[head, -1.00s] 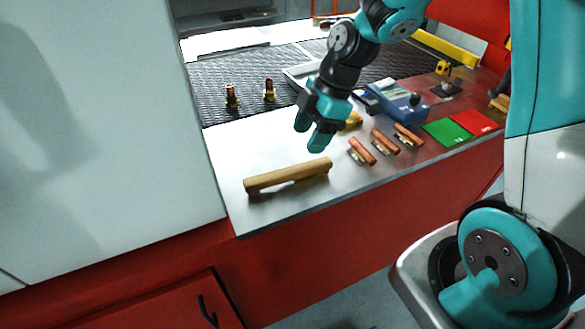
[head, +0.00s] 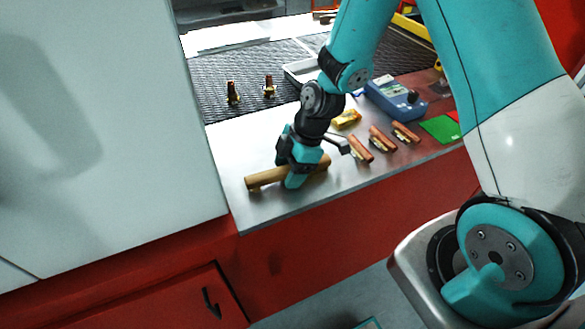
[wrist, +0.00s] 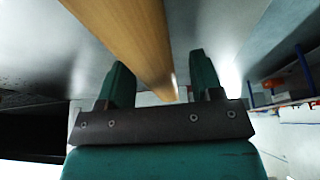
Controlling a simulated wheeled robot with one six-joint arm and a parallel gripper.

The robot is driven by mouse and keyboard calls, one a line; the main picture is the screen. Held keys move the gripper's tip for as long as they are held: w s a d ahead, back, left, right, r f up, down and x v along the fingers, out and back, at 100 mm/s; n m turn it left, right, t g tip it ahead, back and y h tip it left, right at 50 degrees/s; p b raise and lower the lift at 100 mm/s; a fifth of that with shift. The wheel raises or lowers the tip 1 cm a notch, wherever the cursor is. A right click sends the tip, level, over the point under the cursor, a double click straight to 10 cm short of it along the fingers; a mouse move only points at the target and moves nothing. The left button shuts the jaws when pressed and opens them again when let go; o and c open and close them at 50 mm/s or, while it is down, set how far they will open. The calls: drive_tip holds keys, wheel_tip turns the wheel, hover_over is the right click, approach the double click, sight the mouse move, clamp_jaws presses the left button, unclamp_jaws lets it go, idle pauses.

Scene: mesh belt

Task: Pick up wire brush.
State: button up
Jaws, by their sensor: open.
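The wire brush (head: 265,178) has a long tan wooden body and lies on the metal counter near its front left edge. Its bristles cannot be made out. My gripper (head: 293,180) is down at the middle of the brush, hiding part of it. In the wrist view the wooden body (wrist: 132,38) runs down between the two open fingers of my gripper (wrist: 158,82), with room on both sides. I cannot tell how deep the fingers reach around it.
Several small wood-handled tools (head: 360,149) lie to the right on the counter (head: 232,141). A yellow object (head: 346,119) and a blue device (head: 395,100) are behind them. Two brass fittings (head: 233,92) stand on the dark mesh belt (head: 210,80). The counter's left part is clear.

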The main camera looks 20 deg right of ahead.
sight(289, 168)
drive_tip(key=shift+c, duration=0.4)
drive_tip(key=c, duration=1)
drive_tip(key=shift+o, duration=0.2)
wheel_tip(289, 168, up, 20)
drive_tip(key=b, duration=0.1)
drive_tip(key=shift+b, duration=0.4)
